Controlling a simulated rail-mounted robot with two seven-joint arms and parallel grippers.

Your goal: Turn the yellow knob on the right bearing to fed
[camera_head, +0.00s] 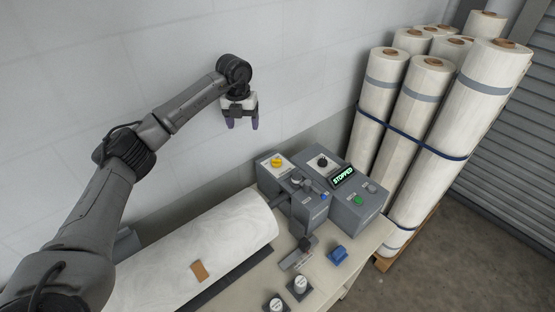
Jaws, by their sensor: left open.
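The yellow knob (277,162) sits on a pale plate on top of the grey bearing housing (294,190), at the right end of the large white roll. Its setting marks are too small to read. My left gripper (241,123) is open and empty, with its fingers pointing down. It hangs in front of the wall, above and to the left of the yellow knob, apart from it. My right gripper does not show.
A grey control box (345,195) with a black knob, a green button and a display reading STOPPED stands right of the bearing. A white roll (205,250) lies on the bench. Strapped upright rolls (440,110) stand at the right.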

